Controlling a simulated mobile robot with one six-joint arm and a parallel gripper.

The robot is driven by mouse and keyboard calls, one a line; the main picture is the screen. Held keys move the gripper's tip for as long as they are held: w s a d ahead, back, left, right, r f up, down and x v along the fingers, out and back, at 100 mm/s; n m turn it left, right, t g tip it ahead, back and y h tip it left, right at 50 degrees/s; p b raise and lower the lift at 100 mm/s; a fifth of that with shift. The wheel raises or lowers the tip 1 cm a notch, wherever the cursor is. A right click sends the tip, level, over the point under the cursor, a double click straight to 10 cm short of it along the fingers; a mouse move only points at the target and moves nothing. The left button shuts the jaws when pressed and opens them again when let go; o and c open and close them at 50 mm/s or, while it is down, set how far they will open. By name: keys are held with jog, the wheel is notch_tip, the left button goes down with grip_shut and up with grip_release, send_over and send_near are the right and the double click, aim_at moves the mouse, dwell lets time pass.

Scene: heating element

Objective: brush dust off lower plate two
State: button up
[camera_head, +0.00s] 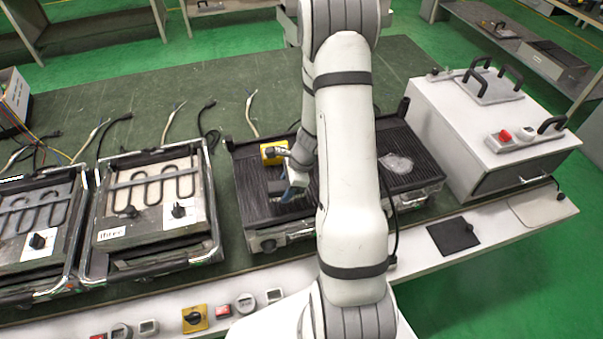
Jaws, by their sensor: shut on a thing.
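A black ribbed grill with lower plates (255,190) stands on the green bench, right of centre. My arm crosses in front of it and hides its middle. My gripper (292,190) is low over the left part of the ribbed surface, partly behind my arm. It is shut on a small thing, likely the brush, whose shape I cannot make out. A whitish, translucent patch (397,162), perhaps dust, lies on the right part of the ribbed surface. Which part is plate two I cannot tell.
Two open heating units with looped elements (155,190) (38,215) stand to the left. A white box with handles (490,130) stands close on the right. Loose cables (180,115) lie behind. Knobs and switches (195,318) line the front edge.

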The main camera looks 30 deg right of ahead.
aim_at(284, 184)
jog(key=shift+r+p, duration=0.95)
jog(key=shift+r, duration=0.6)
jog(key=shift+d, duration=0.1)
